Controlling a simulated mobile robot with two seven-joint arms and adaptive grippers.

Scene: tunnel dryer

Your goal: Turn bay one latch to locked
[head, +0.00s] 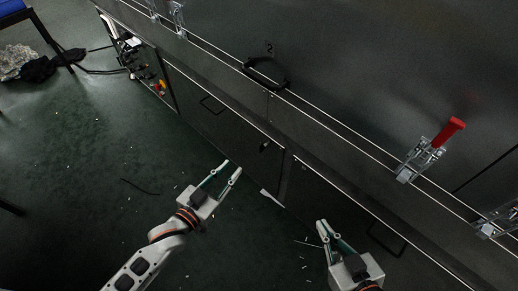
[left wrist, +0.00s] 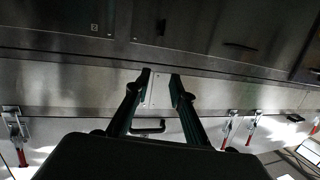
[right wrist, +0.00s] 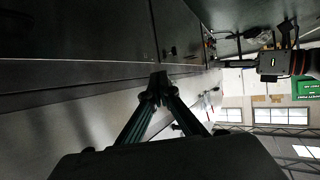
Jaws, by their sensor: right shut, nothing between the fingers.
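Metal toggle latches line the long dark dryer front. One with a raised red handle (head: 450,131) is at the right in the head view, and another latch (head: 492,228) is cut by the right edge. Two more (head: 178,18) stand at the upper left. I cannot tell which latch is bay one's. In the left wrist view red-handled latches show at the left (left wrist: 17,132) and right (left wrist: 229,130). My left gripper (head: 232,166) is open and empty, in front of the lower panels. My right gripper (head: 324,222) is shut and empty, below and left of the raised red handle, apart from it.
A black bar handle (head: 265,76) sits under the number 2 on the dryer (head: 340,60). Rails and lower doors run along the front. Dark floor (head: 90,170) with scattered scraps is open at the left. A blue-topped table (head: 15,8) and crumpled material (head: 18,60) lie far left.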

